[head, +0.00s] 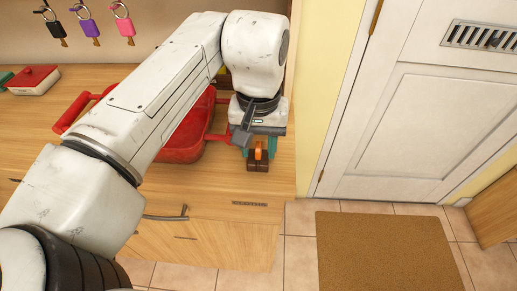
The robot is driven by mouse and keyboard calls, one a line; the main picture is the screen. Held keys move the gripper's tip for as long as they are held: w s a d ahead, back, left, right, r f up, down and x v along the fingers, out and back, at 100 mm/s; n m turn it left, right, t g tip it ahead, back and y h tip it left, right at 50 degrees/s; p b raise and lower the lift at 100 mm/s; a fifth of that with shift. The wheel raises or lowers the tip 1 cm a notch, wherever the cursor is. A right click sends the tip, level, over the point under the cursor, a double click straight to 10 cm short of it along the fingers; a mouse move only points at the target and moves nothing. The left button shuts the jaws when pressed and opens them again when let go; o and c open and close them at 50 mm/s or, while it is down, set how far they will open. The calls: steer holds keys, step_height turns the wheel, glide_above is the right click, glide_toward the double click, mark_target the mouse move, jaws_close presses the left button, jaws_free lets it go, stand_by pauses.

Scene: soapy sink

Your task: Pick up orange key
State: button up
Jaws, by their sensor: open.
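A small orange piece (258,153), which looks like the orange key, is at the right end of the wooden counter. A dark brown block (257,166) shows directly below it, and I cannot tell whether the two are joined. My gripper (258,149) points down over the orange piece. Its teal fingers are apart, one on each side of the piece. The gripper body hides the upper part of the piece, and I cannot tell whether the fingers touch it.
A red tray (184,152) lies behind my arm. Black (55,29), purple (90,28) and pink (126,27) keys hang on the back wall. A red-lidded box (34,79) is at far left. The counter ends near a yellow wall (325,90), with a door (420,110) beyond.

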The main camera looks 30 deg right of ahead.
steer(key=shift+c, duration=0.3)
jaws_close()
stand_by(0.4)
